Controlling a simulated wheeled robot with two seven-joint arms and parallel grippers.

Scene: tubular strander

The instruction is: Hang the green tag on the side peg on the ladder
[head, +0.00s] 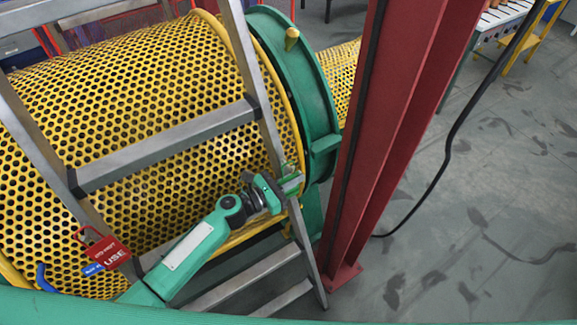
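The grey metal ladder (170,146) leans across the left half of the head view, in front of a yellow perforated drum. My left gripper (291,185) is at the ladder's right rail, below the upper rung. Its fingers overlap the rail in the picture, and I cannot tell whether they touch it or how far apart they are. A small green piece (288,166) shows just above the fingers at the rail. It may be the green tag seen nearly edge-on, but I cannot be sure. The side peg is not clearly visible. My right gripper is out of view.
A red "DO NOT USE" tag (105,249) and a blue tag (92,269) are at the ladder's left rail. The yellow drum (130,90) ends in a green ring (318,110). A red steel column (375,150) stands close right of the ladder. Open floor lies beyond, crossed by a black cable (450,140).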

